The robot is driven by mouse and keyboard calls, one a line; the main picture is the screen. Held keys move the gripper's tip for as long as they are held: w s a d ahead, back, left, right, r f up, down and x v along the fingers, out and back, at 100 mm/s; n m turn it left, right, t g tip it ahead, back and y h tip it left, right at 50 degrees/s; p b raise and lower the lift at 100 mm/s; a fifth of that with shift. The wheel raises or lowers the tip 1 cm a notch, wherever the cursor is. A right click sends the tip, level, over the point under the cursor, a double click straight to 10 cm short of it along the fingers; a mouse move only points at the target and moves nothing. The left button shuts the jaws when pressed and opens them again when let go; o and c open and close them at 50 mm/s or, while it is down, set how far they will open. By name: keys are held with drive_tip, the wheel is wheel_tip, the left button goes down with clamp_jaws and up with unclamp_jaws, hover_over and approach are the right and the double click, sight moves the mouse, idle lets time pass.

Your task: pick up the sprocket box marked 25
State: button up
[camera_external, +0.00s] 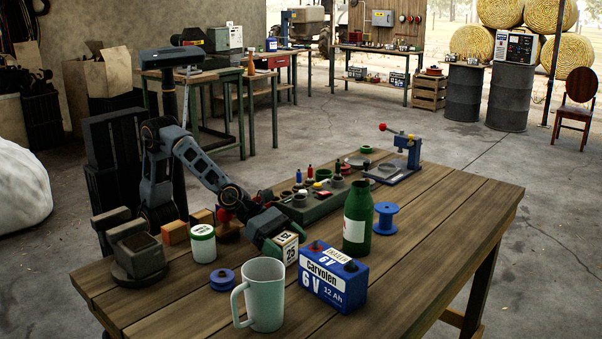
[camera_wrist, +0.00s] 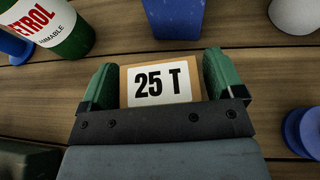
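The sprocket box (camera_external: 291,249) is a small tan carton with white labels, marked 25, at the near part of the wooden table. In the wrist view its top label reads "25 T" (camera_wrist: 161,86). My gripper (camera_external: 273,247) points down at it, with a green finger on either side of the box (camera_wrist: 160,78). The fingers are very close to its sides; I cannot tell whether they touch. The lower part of the box is hidden in the wrist view, and its far side is hidden in the external view.
Close around stand a pale mug (camera_external: 261,296), a blue battery (camera_external: 333,279), a green bottle (camera_external: 357,217), a blue spool (camera_external: 223,280) and a white-and-green tin (camera_external: 203,244). A parts tray (camera_external: 312,208) lies behind. The table's right part is clear.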

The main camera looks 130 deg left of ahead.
drive_tip(key=c, duration=0.7)
drive_tip(key=shift+c, duration=0.6)
drive_tip(key=shift+r, duration=0.15)
